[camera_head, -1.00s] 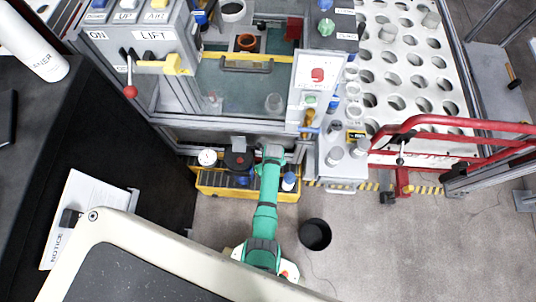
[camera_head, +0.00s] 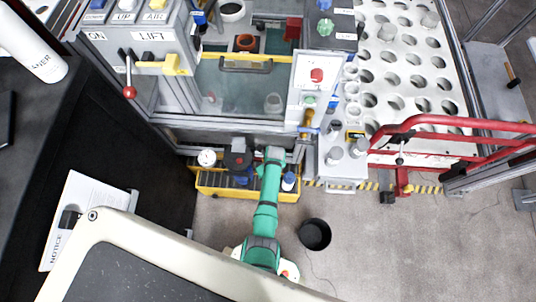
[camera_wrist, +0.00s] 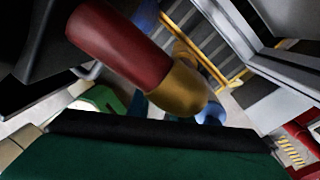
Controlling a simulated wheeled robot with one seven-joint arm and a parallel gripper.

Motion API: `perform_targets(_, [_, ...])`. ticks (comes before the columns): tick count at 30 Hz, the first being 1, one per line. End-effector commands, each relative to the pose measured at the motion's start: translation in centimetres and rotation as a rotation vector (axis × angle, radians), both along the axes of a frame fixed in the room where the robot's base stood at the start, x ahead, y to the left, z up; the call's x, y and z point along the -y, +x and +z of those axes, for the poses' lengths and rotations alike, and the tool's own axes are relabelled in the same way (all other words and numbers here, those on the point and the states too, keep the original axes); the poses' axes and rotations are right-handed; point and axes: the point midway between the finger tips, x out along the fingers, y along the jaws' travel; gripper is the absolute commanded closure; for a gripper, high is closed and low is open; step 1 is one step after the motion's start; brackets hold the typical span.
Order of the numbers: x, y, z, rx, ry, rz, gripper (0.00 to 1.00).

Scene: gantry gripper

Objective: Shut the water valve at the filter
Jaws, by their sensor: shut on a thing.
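In the wrist view a valve handle with a dark red cylindrical grip (camera_wrist: 120,45) and a rounded brass part (camera_wrist: 180,92) sits close in front of my gripper. In the head view my gripper (camera_head: 273,153) is at the yellow tray at the foot of the machine, just right of the black filter unit (camera_head: 238,160) with its red mark. My gripper is shut on the valve handle. Its fingertips and their contact are largely hidden, and the valve itself is too small to make out in the head view.
The yellow tray (camera_head: 225,190) also holds a round white gauge (camera_head: 207,157) and a blue bottle with a white top (camera_head: 289,180). A red rail (camera_head: 430,137) stands to the right. A black bin (camera_head: 314,234) is on the otherwise open floor.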

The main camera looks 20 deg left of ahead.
Motion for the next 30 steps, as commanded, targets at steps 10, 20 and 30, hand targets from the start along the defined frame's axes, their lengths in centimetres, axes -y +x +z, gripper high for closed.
perform_targets(10, [-0.22,0.29,0.06,-0.050,0.195,-0.001,1.00])
perform_targets(20, [-0.29,0.44,0.07,-0.106,0.395,0.005,1.00])
perform_targets(30, [-0.14,0.35,0.06,-0.136,0.490,0.006,1.00])
